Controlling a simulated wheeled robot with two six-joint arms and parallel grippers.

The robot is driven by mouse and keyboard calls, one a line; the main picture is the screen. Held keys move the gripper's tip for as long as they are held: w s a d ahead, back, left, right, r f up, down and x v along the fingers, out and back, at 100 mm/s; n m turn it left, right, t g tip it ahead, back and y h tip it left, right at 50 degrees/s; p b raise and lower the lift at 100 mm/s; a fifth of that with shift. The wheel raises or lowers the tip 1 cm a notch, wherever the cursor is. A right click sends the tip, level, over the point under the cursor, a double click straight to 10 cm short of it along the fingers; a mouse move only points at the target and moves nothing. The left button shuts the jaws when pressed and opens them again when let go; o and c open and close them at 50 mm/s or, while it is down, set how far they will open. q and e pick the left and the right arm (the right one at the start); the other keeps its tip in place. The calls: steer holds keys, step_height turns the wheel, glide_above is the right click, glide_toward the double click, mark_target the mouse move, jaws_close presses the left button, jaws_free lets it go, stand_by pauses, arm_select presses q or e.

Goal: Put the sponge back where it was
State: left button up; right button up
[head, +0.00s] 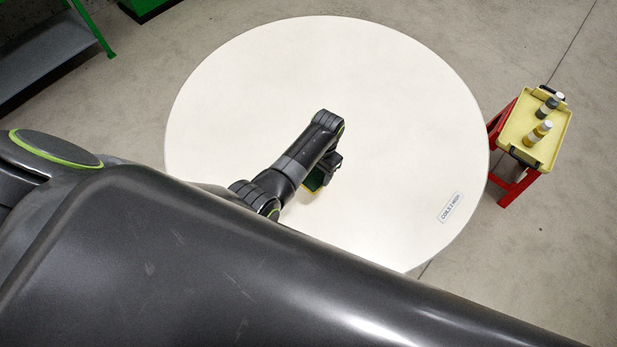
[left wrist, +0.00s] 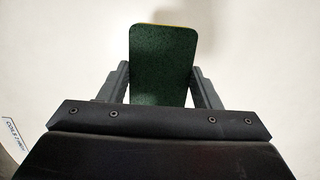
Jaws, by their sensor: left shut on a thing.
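The sponge (left wrist: 163,62) has a dark green face and a thin yellow edge at its far end. My left gripper (left wrist: 163,85) is shut on it, with one finger on each side, in the left wrist view. In the head view the sponge (head: 315,183) shows as a small green and yellow patch under my left gripper (head: 322,175), mostly hidden by the wrist. It is over the round white table (head: 380,100); I cannot tell whether it touches the top. My right gripper is not in view.
A label (head: 450,207) lies on the table near its right edge. A red stand (head: 507,186) with a yellow tray (head: 519,124) and small bottles (head: 538,133) stands right of the table. The rest of the visible tabletop is clear. My arm hides the table's near left part.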

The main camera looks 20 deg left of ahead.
arm_select(q)
steer(key=shift+r, duration=0.1)
steer(key=shift+w, duration=0.2)
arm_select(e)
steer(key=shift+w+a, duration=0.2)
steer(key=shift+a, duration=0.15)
arm_select(q)
steer(key=shift+s, duration=0.1)
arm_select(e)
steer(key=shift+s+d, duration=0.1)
